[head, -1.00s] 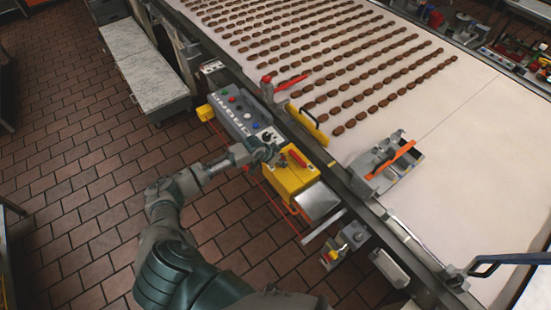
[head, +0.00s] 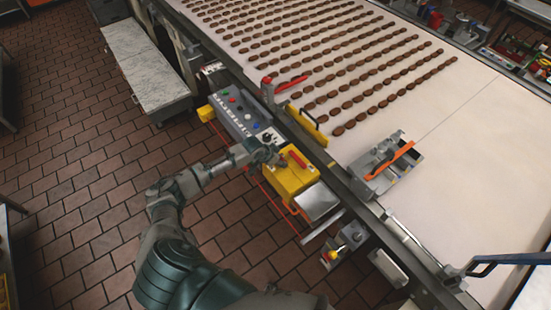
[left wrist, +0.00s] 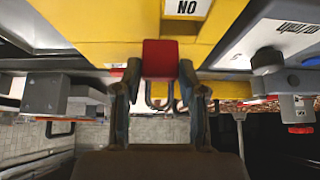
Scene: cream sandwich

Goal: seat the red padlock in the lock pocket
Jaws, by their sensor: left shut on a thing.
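My left gripper (head: 272,157) reaches in from the left, beside the yellow box (head: 286,184) at the conveyor's near side. In the left wrist view its two fingers (left wrist: 160,84) are shut on the red padlock (left wrist: 160,58). The padlock's red body is in front of a yellow surface (left wrist: 100,38), and a dark loop like its shackle shows below the body. Whether the padlock touches that surface, I cannot tell. I cannot identify the lock pocket. My right gripper is not in view.
A grey control panel (head: 240,112) with coloured buttons adjoins the yellow box. The white conveyor (head: 450,170) carries rows of brown biscuits. A grey device with an orange bar (head: 390,161) stands on the belt.

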